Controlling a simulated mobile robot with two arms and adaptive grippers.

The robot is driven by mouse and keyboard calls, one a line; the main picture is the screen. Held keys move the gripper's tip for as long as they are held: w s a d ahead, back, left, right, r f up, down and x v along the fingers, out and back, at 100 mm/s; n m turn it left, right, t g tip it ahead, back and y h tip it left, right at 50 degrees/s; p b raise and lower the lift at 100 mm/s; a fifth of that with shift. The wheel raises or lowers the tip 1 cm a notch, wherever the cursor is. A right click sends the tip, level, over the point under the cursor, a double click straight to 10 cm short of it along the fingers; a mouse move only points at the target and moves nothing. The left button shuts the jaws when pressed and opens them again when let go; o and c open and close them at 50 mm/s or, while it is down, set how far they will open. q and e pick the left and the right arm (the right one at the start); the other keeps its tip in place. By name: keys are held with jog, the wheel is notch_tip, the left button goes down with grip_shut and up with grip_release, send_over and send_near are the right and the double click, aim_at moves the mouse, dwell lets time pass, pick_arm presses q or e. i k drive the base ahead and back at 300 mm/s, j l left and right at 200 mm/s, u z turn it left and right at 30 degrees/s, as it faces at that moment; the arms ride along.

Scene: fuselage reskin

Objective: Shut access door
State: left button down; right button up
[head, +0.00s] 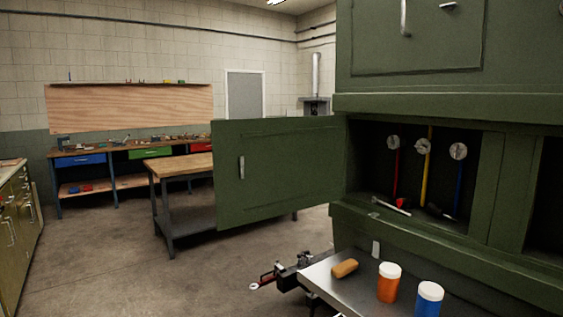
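The access door (290,175) is a dark green flat panel with a pale bar handle (241,167) near its left edge. It stands wide open, swung out to the left of the compartment, with its right edge at the opening's left side. The open compartment (365,160) in the green fuselage structure (410,105) shows round gauges (423,146) on red, yellow and blue lines. A metal tool (391,206) lies at the front of the opening. Neither of my grippers is in view.
A grey metal tray (345,290) below the compartment holds a tan block (345,268), an orange jar (388,284) and a blue jar (429,299). Dark hardware (285,272) sits left of it. A wooden-topped table (180,165) stands behind the door. The floor at left is clear.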

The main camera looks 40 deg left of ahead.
aim_at(294, 164)
jog(key=i+j+z, duration=0.2)
jog(key=j, duration=0.85)
jog(key=j+z, duration=0.2)
jog(key=j, duration=0.8)
jog(key=k+j+z, duration=0.2)
jog(key=j, duration=0.85)
jog(key=j+z, duration=0.2)
jog(key=j, duration=0.85)
jog(key=k+z, duration=0.1)
jog(key=k+j, duration=0.05)
